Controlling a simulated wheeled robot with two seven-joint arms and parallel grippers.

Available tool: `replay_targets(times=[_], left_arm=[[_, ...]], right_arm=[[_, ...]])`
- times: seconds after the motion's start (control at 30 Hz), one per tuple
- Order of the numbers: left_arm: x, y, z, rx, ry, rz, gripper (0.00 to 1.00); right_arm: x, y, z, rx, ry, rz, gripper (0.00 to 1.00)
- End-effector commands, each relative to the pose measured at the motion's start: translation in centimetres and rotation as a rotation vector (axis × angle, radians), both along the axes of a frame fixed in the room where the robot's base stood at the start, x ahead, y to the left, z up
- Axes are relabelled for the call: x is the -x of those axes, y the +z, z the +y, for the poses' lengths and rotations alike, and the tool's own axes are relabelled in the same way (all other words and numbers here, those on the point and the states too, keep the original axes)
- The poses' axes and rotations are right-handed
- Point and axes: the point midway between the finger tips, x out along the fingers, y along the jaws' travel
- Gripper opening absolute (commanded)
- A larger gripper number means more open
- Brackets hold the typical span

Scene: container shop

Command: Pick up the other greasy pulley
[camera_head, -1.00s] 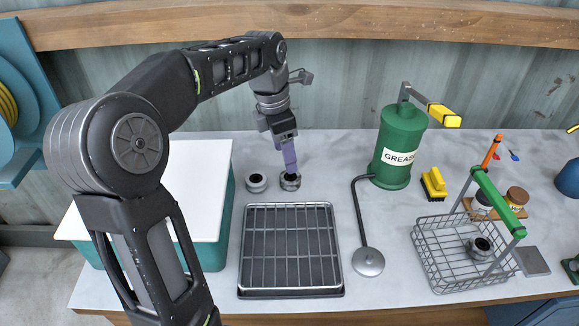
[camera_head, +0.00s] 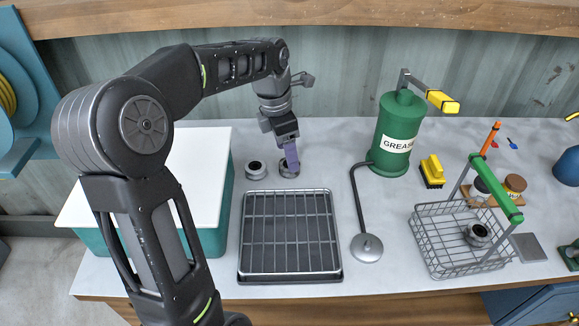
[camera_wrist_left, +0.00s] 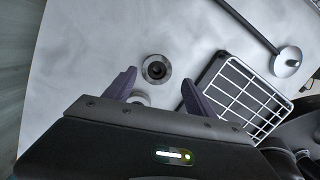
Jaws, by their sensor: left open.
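Two dark-centred metal pulleys stand side by side on the grey counter behind the rack tray. The left pulley (camera_head: 256,170) is clear of the gripper in the head view. The right pulley (camera_head: 288,171) is partly covered by my left gripper (camera_head: 291,158), which reaches down over it. In the left wrist view, my left gripper (camera_wrist_left: 157,92) is open and empty. The right pulley (camera_wrist_left: 156,68) shows beyond the gap between its purple fingers; the left pulley (camera_wrist_left: 140,97) is partly hidden by the gripper body. A third pulley (camera_head: 478,235) lies in the wire basket. My right gripper is out of view.
The rack tray (camera_head: 290,272) lies in front of the pulleys. A white-topped teal box (camera_head: 205,165) stands left. The green grease can (camera_head: 393,135), its round-ended spout (camera_head: 366,247), a yellow brush (camera_head: 432,171) and the wire basket (camera_head: 430,262) are to the right.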

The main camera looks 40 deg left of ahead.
Motion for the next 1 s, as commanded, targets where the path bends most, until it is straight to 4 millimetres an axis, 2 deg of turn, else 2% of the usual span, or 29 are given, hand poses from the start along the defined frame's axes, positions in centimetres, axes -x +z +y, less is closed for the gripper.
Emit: replay_targets(times=[0.2,0.3,0.9,1.0], left_arm=[[-0.4,-3.3,-0.3,0.002,0.001,0.005,0.64],[-0.6,-3.9,-0.3,0.001,0.002,0.002,0.64],[-0.6,-4.0,-0.3,0.0,0.001,0.001,0.64],[-0.6,-4.0,-0.3,0.0,0.001,0.001,0.56]], right_arm=[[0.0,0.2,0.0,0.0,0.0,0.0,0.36],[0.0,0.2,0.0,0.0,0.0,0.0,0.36],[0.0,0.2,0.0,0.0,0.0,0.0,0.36],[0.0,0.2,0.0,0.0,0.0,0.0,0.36]])
